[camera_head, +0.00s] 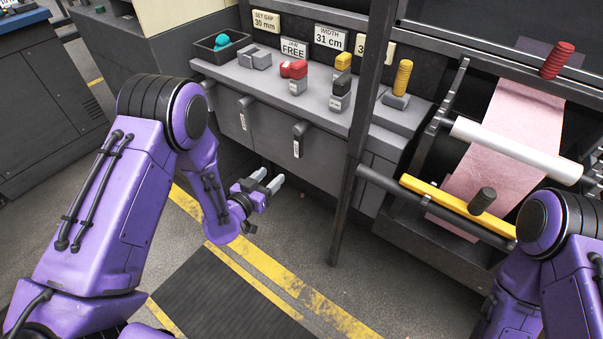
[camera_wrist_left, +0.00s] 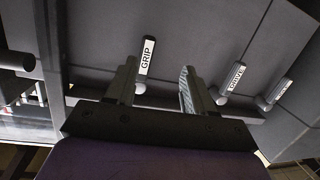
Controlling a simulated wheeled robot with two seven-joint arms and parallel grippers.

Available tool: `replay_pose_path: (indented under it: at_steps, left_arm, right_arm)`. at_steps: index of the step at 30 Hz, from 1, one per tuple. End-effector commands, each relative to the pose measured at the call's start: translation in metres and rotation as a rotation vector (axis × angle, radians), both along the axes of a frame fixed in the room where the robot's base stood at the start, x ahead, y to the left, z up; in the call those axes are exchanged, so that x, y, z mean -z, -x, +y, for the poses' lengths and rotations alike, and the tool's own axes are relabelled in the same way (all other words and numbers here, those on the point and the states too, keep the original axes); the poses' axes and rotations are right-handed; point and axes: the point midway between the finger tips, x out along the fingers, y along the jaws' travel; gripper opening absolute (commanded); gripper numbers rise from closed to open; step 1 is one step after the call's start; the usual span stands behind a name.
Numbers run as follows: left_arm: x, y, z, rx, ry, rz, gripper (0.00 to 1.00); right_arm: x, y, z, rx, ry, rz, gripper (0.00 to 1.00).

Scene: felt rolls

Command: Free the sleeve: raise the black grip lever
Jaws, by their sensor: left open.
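The grip lever (camera_head: 299,131) is a short dark lever on the front of the grey cabinet, with a white tag hanging below it. It is the rightmost of 3 such levers. In the left wrist view, which looks upside down, its white GRIP tag (camera_wrist_left: 147,56) shows just beyond the fingers, closer to the left-hand one. My left gripper (camera_head: 269,181) is open and empty, in front of the cabinet and lower than the lever; its fingers (camera_wrist_left: 158,70) also show in the left wrist view. I see no contact with the lever. My right gripper is out of view.
Two similar tagged levers (camera_head: 245,102) sit further left. The counter (camera_head: 262,80) above holds red, yellow and grey controls. A dark post (camera_head: 347,195) stands right of the grip lever. Further right are a white roller (camera_head: 515,150), pink felt (camera_head: 497,125) and a yellow bar (camera_head: 455,206).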

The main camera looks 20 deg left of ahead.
Motion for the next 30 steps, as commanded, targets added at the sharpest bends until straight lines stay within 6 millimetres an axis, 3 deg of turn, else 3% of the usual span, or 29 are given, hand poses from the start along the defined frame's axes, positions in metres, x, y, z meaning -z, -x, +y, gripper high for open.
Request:
replay_pose_path:
  at_steps: [1, 4, 8, 21, 30]
  left_arm:
    - [0.008, -0.015, -0.004, 0.043, -0.012, -0.075, 0.53]
    - [-0.008, -0.030, -0.011, 0.102, -0.029, -0.167, 0.53]
    - [-0.018, -0.042, -0.016, 0.125, -0.037, -0.199, 0.53]
    - [-0.018, -0.122, -0.046, 0.122, -0.035, -0.194, 0.53]
    - [-0.018, -0.132, -0.049, 0.121, -0.034, -0.189, 0.53]
  right_arm:
    - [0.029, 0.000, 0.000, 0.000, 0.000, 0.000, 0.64]
    - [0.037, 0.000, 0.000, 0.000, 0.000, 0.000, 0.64]
    - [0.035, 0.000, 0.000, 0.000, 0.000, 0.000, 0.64]
    - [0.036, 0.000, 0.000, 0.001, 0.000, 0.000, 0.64]
    - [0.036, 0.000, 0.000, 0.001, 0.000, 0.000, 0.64]
